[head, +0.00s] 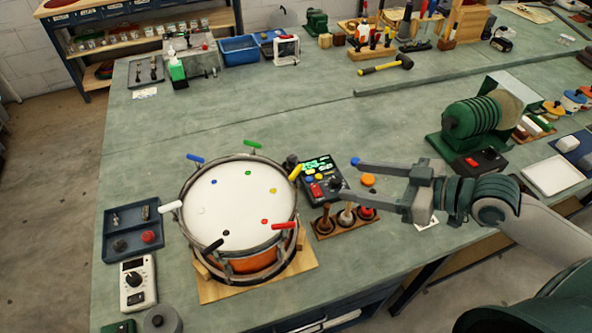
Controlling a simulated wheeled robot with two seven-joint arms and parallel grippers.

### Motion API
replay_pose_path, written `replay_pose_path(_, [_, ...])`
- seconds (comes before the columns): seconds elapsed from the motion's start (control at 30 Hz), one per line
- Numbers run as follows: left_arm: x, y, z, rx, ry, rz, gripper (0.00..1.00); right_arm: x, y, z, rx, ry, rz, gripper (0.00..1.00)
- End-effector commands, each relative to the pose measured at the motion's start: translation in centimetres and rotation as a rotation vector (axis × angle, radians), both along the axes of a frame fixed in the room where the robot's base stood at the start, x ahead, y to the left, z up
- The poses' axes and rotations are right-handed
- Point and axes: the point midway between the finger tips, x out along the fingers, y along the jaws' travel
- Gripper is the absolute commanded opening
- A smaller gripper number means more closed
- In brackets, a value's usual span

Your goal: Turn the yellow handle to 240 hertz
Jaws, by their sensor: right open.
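The drum (239,205) has a white head and an orange shell, and sits on a wooden board. The yellow handle (295,172) stands at the right of its rim, slanting up and outward. Blue, green, red, black and white handles are spaced around the same rim, with matching coloured dots on the head. A tuner box with a lit green display (318,166) lies just right of the yellow handle; its reading is too small to tell. My right gripper (350,178) is open, to the right of the yellow handle and apart from it, fingers pointing left. My left gripper is out of view.
A wooden rack (343,222) with several upright tools stands below the right gripper. A green ribbed machine (470,125) stands at right.

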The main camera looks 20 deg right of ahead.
Motion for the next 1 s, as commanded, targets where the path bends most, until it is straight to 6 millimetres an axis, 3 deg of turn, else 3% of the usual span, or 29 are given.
replay_pose_path(0.47, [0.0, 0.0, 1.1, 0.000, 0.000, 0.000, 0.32, 1.7, 1.3, -0.7, 0.002, -0.001, -0.003, 0.59])
replay_pose_path(1.0, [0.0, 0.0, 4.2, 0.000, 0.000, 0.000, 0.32, 6.9, 5.8, -3.3, 0.004, 0.000, -0.003, 0.59])
